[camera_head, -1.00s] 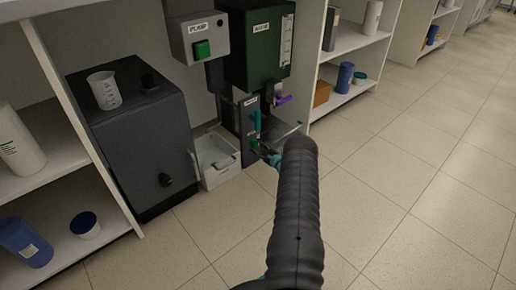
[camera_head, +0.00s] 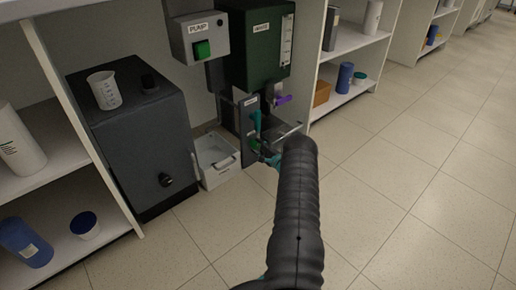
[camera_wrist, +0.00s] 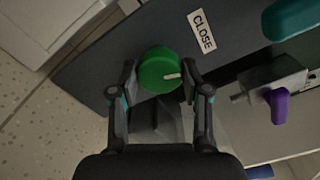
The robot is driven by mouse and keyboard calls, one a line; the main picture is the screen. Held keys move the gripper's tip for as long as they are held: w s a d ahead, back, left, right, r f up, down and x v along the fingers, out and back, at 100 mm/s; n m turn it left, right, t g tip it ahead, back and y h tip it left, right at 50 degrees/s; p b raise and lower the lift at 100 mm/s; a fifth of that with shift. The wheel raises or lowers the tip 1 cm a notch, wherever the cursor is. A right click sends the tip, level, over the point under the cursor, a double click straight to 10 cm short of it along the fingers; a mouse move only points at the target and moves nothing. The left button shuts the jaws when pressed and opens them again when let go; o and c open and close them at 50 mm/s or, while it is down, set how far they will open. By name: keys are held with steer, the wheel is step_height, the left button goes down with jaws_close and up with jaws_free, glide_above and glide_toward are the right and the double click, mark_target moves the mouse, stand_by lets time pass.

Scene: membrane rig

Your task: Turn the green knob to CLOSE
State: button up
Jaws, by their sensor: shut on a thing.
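The green knob (camera_wrist: 160,70) is round with a white pointer mark on its right side in the wrist view. It sits on a dark panel (camera_wrist: 232,30) beside a white label reading CLOSE (camera_wrist: 201,31). The white mark points to the right, below the label. My gripper (camera_wrist: 158,85) is shut on the knob, one finger on each side of its rim. In the head view the knob (camera_head: 255,145) shows small and is partly hidden by my gripper (camera_head: 268,155) and arm.
A teal handle (camera_wrist: 292,17) is above right of the knob, with a purple valve handle (camera_wrist: 278,105) below it. A white bin (camera_head: 216,158) stands left of the panel. A green PUMP button (camera_head: 202,50) and a dark green tank (camera_head: 262,70) are above. The floor at right is clear.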

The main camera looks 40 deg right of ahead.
steer(key=shift+n, duration=1.8)
steer(key=o, duration=1.1)
steer(key=shift+o, duration=0.2)
steer(key=shift+s, duration=0.1)
steer(key=shift+s+d+p, duration=0.15)
steer(key=shift+s+p, duration=0.35)
steer(key=shift+s, duration=0.85)
steer(key=s+p, duration=0.1)
steer(key=s, duration=0.4)
steer(key=shift+d, duration=0.15)
